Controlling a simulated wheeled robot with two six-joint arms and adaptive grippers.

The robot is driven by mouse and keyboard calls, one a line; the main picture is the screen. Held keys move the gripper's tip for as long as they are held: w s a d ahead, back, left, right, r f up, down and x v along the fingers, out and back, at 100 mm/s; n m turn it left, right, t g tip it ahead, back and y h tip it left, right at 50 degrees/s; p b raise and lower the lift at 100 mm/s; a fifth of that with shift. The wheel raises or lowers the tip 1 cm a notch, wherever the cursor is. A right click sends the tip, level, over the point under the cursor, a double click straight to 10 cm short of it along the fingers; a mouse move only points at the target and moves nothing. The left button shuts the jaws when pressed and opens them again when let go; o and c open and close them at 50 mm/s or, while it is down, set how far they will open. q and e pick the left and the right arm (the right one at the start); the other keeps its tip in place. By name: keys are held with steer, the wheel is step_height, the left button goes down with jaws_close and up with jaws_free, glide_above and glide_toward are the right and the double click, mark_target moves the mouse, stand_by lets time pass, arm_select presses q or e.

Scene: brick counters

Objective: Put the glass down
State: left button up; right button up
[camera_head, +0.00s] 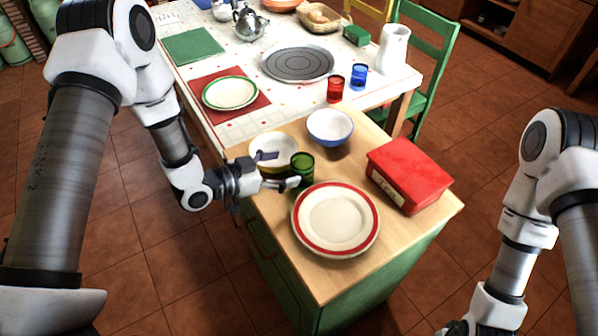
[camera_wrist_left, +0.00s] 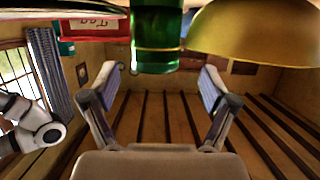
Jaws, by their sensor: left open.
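The green glass (camera_head: 303,165) stands upright on the small wooden-topped counter (camera_head: 262,205), behind the red-rimmed plate (camera_head: 336,219). My left gripper (camera_head: 281,171) reaches in from the left at counter height, its fingers spread beside the glass. In the left wrist view the green glass (camera_wrist_left: 157,38) shows at the top middle, between and beyond the two open fingers (camera_wrist_left: 158,85), with a visible gap to each. My right arm is at the right of the head view; its fingers are out of the frame.
A yellow-sided bowl (camera_head: 273,149) is close behind the left gripper; its underside (camera_wrist_left: 262,35) shows in the wrist view. A blue bowl (camera_head: 330,126) and red box (camera_head: 408,174) share the counter. The table beyond holds plates, a red glass (camera_head: 335,89) and a blue glass (camera_head: 358,76).

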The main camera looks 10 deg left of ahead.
mark_target(293, 166)
arm_select(q)
steer(key=x, duration=0.1)
steer(key=p+x, duration=0.1)
steer(key=x, duration=0.2)
steer(key=shift+d+r, duration=0.2)
steer(key=shift+d, duration=0.35)
steer(key=shift+w+d+f, duration=0.2)
steer(key=shift+w+d, duration=0.05)
steer(key=shift+w, duration=0.05)
steer(key=shift+a+r, duration=0.1)
steer(key=c, duration=1.5)
